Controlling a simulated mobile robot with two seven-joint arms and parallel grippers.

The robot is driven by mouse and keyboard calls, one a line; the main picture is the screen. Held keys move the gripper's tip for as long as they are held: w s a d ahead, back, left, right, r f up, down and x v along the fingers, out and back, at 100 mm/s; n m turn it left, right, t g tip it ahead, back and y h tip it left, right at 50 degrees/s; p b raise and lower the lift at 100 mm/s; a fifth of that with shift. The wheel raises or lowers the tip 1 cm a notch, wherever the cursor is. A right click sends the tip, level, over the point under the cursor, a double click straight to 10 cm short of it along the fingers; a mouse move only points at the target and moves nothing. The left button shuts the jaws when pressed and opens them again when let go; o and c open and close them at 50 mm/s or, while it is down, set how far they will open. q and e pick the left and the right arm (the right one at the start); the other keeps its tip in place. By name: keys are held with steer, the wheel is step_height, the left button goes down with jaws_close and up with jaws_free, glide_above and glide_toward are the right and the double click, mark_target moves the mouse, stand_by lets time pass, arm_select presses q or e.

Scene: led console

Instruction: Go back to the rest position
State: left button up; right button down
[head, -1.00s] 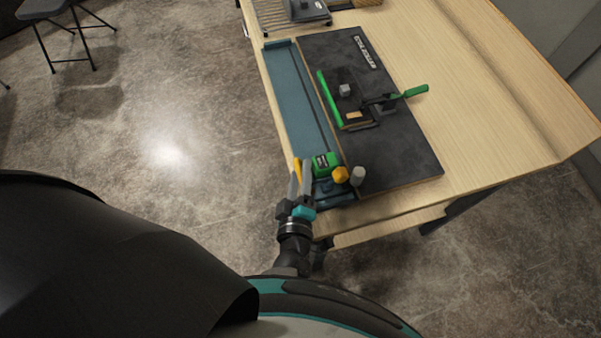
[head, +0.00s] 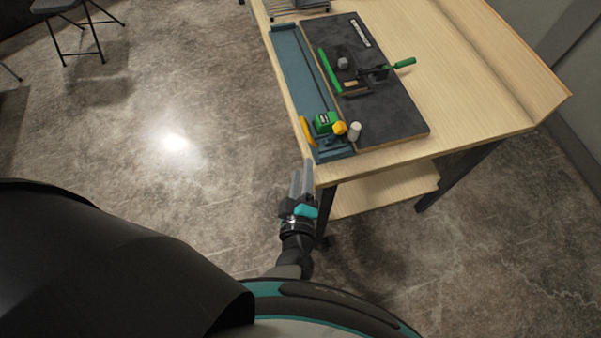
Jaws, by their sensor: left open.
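My left gripper (head: 302,178) is open and empty, just off the near left corner of the wooden table (head: 470,100), with its fingers pointing towards the table. It is apart from the things on the table. My right gripper is not in view. A long blue tray (head: 290,62) lies along the table's left edge. At its near end are a green block with a dark display (head: 325,122), a yellow-orange piece (head: 307,131), a yellow knob (head: 340,128) and a pale cylinder (head: 355,131).
A dark board (head: 398,112) beside the tray bears a clamp with a green handle (head: 404,63). A grey rack stands at the table's far end. A chair (head: 60,8) stands at the upper left. The concrete floor (head: 200,90) left of the table is clear.

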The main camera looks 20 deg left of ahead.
arm_select(q)
steer(key=shift+s, duration=0.15)
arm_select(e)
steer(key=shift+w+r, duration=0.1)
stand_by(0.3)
arm_select(q)
steer(key=s+d+f+m+g+h+b, duration=0.1)
steer(key=s+f+m+g+h+b, duration=0.35)
steer(key=f, duration=0.95)
steer(key=s+f+m+g+h+b, duration=0.1)
steer(key=s+f+m+b, duration=0.55)
steer(key=f, duration=0.85)
steer(key=s+a+f+m+g+y+b, duration=0.1)
steer(key=s+a+f+g+b, duration=0.3)
steer(key=s+f, duration=0.5)
steer(key=s+a+f+m+g+y+b, duration=0.1)
steer(key=s+a+f+m+g+b, duration=0.3)
steer(key=s+f, duration=0.6)
steer(key=shift+s+a+f+m+g+b, duration=0.25)
steer(key=shift+a+m+g+b, duration=0.1)
steer(key=shift+a+b, duration=0.75)
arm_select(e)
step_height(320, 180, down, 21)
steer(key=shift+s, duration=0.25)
